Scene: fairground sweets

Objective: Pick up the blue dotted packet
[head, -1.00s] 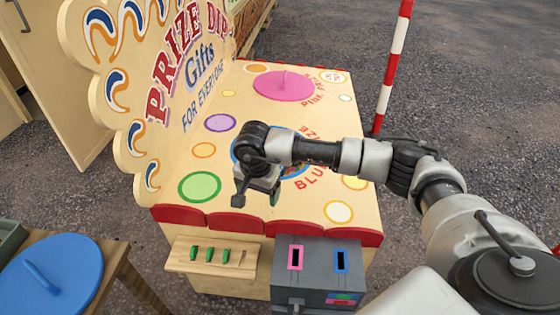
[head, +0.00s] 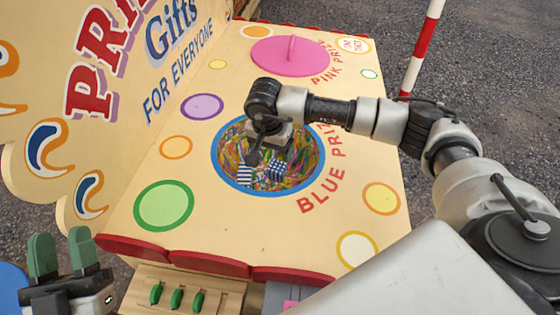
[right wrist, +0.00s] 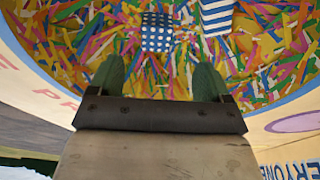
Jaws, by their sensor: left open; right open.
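The blue dotted packet (head: 278,171), dark blue with white dots, lies on shredded coloured paper inside the round blue-rimmed hole (head: 218,178) of the prize stall. It also shows in the right wrist view (right wrist: 157,32). My right gripper (right wrist: 158,76) is open and empty, with the dotted packet ahead of and between its green fingertips, apart from them. In the head view the right hand hangs over the hole and hides part of it. A blue-and-white striped packet (right wrist: 217,14) lies beside the dotted one. My left gripper (head: 63,255) is open and empty at the lower left.
A pink lid (head: 285,58) with a handle covers another spot at the back of the stall top. The tall painted sign board (head: 60,130) stands along the left. A red-and-white pole (head: 424,45) stands at the right.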

